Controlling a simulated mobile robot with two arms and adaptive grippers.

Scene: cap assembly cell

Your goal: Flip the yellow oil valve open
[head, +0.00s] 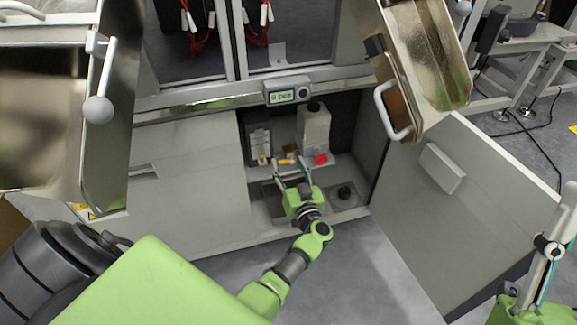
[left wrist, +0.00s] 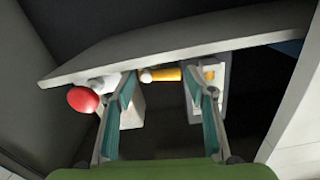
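The yellow oil valve (head: 287,161) is a small yellow lever inside the open cabinet, at the back of the lower compartment. In the left wrist view the yellow valve (left wrist: 167,74) lies sideways under a grey ledge, between my fingertips. My left gripper (head: 289,167) reaches into the cabinet with its fingers apart around the valve. In the left wrist view my left gripper (left wrist: 159,82) shows a wide gap between its teal-padded fingers; I cannot tell whether either touches the valve. Part of my right gripper (head: 547,258) shows at the right edge, but its finger gap is unclear.
A red knob (head: 321,159) sits right of the valve; the red knob (left wrist: 82,99) is left of my fingers in the wrist view. A white container (head: 314,130) stands behind. The open cabinet door (head: 435,205) bounds the right side.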

